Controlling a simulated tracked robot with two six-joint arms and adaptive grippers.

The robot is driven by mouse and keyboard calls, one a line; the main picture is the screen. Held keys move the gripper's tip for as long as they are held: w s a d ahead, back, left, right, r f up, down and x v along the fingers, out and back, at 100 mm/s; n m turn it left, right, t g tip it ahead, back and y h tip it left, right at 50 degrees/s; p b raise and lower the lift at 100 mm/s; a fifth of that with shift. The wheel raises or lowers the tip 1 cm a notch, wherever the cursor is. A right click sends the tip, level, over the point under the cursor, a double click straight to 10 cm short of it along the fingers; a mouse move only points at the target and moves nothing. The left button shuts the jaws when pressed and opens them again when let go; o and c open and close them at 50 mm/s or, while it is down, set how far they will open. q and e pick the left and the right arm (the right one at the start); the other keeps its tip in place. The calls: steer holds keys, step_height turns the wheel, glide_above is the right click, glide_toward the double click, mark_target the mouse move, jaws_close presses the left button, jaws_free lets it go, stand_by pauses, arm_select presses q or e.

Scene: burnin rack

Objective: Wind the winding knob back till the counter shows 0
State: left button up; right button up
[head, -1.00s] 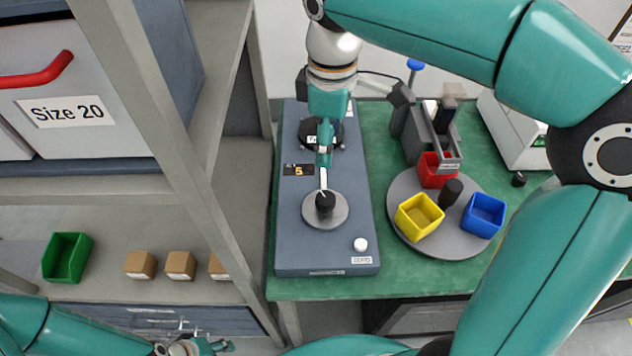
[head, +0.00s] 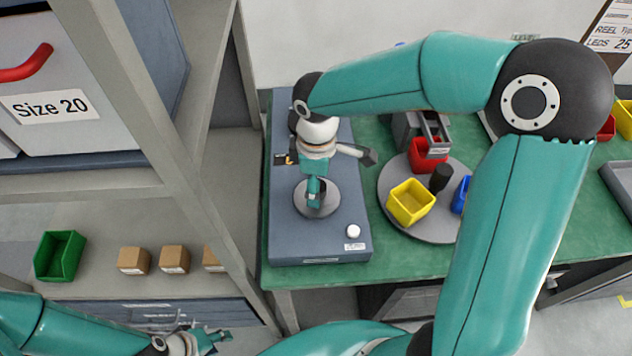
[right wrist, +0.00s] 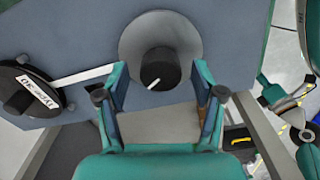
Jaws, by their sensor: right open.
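The winding knob (right wrist: 160,68) is a black cylinder with a white mark on a grey disc. In the right wrist view its mark points down-left. In the head view the disc (head: 329,207) shows on the blue-grey unit (head: 290,235), with the knob largely hidden by my right gripper (head: 314,200). That gripper is open, and its fingers (right wrist: 158,88) are on either side of the near part of the knob, with gaps visible. The counter (head: 281,160) is mostly covered by my right arm; its digit cannot be read. My left gripper (head: 212,339) is at the lower left, away from the unit.
A white button (head: 353,231) labelled ZERO sits on the unit. A turntable (head: 395,222) with coloured bins stands right of the unit. A shelf post (head: 195,180) rises on the left.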

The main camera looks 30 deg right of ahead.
steer(key=shift+f, duration=0.15)
steer(key=shift+c, duration=0.2)
steer(key=c, duration=1.1)
steer(key=shift+m+b, duration=0.3)
steer(key=shift+m, duration=0.1)
steer(key=m+b, duration=0.1)
steer(key=m, duration=0.1)
steer(key=shift+m, duration=0.3)
steer(key=shift+w+m+b, duration=0.1)
steer(key=shift+m+b, duration=0.95)
steer(key=shift+m, duration=1.15)
